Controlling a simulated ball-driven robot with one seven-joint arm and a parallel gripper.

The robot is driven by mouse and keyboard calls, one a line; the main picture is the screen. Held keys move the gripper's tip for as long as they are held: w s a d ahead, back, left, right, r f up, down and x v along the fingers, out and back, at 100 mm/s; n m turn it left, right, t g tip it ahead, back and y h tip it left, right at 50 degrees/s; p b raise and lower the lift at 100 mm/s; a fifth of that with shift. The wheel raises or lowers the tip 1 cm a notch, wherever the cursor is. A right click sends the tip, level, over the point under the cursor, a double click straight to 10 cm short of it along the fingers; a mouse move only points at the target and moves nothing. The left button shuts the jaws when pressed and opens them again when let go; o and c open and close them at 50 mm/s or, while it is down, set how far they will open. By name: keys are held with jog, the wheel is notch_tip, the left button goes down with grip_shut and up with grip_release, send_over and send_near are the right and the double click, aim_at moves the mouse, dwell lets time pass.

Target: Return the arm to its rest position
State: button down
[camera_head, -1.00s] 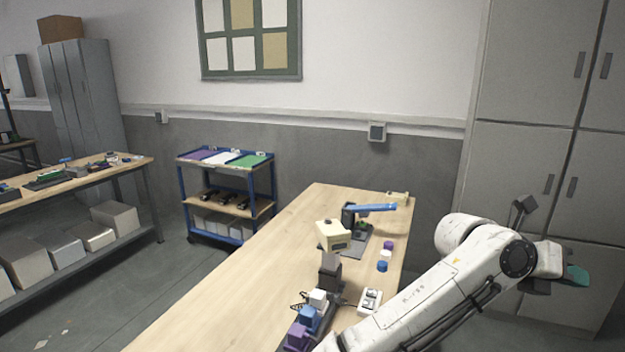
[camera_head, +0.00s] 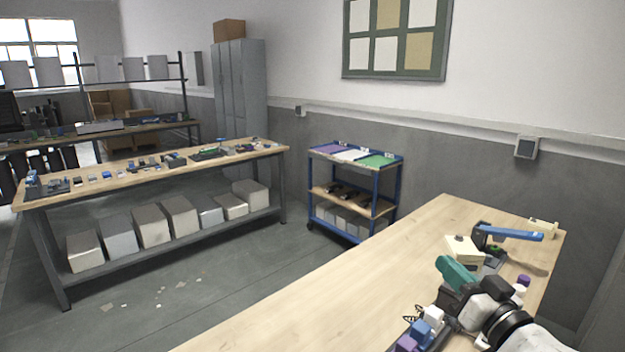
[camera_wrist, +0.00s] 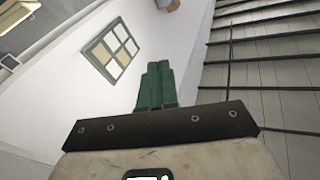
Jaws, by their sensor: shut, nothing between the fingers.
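My gripper (camera_head: 456,270) shows at the lower right of the head view, above the right end of the near workbench (camera_head: 330,300). Its green fingers also show in the wrist view (camera_wrist: 155,86), closed together with nothing between them. In the wrist view the fingers point toward the wall and the slatted ceiling or floor area, away from the bench. My white and black arm comes in from the lower right corner of the head view and covers part of the bench-top items.
A blue lever device (camera_head: 510,233), a cream block (camera_head: 463,250) and small blue, white and purple blocks (camera_head: 421,330) stand near my arm. A cart (camera_head: 355,190) stands behind the bench. A long bench (camera_head: 130,178) is at left. The near bench's middle is clear.

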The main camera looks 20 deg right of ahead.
jog(key=s+a+f+n+g, duration=0.1)
jog(key=s+a+f+g, duration=0.2)
jog(key=f, duration=0.6)
jog(key=s+a+f+n+g+y, duration=0.1)
jog(key=s+a+f+g, duration=0.2)
jog(key=f, duration=0.7)
jog(key=s+a+f+g+y, duration=0.1)
jog(key=s+a+f+g, duration=0.3)
jog(key=s+f+g, duration=0.3)
jog(key=shift+s+a+f+n, duration=0.1)
jog(key=shift+s+f+n, duration=0.3)
jog(key=shift+s+f, duration=0.7)
jog(key=s+a+f+g, duration=0.3)
jog(key=s+f+g, duration=0.25)
jog(key=s, duration=0.65)
notch_tip(320, 180, down, 10)
jog(key=b, duration=1)
jog(key=shift+w+f+n, duration=0.15)
jog(key=shift+w+n, duration=0.15)
jog(key=shift+w, duration=0.05)
jog(key=shift+t, duration=0.25)
